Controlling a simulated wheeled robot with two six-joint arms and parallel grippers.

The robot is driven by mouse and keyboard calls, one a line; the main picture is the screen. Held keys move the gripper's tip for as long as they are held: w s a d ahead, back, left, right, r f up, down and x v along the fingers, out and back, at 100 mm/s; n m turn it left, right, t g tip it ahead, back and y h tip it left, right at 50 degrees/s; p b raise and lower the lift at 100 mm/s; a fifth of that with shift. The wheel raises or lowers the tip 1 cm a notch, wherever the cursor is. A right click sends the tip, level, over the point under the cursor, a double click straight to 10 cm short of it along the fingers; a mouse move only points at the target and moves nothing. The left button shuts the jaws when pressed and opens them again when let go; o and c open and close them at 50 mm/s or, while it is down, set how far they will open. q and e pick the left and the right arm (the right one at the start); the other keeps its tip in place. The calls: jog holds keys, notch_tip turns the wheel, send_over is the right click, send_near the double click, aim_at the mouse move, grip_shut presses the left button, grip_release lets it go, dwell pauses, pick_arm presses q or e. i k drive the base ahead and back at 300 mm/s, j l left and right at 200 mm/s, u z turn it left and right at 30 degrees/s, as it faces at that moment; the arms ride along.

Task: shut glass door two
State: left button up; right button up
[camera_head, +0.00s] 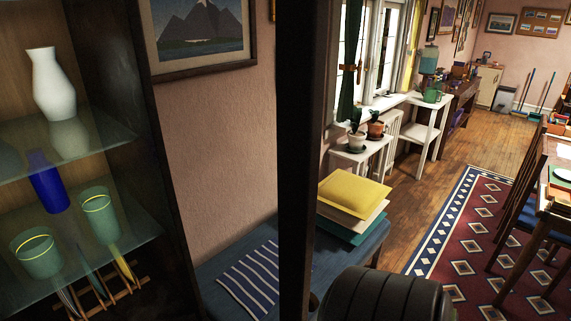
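The curio cabinet (142,150) stands at the left, with its interior and glass shelves in view. A dark upright bar (299,150) runs the full height of the picture right of it. It looks like the outer frame edge of a glass door standing open, with wall and bench showing through between bar and cabinet. I cannot tell from this view which door it is. A small dark rounded bit beside the bar's lower end may be a knob. Neither of my grippers is in view.
Shelves hold a white vase (52,85), a blue vase (48,183) and green cups (99,215). A blue bench (225,262) with a striped cloth and stacked cushions (353,190) stands behind the bar. Patterned rug (460,240) lies beyond.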

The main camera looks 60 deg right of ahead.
aim_at(302, 26)
jog(key=l, duration=0.55)
jog(key=k+l, duration=0.15)
jog(key=l, duration=0.95)
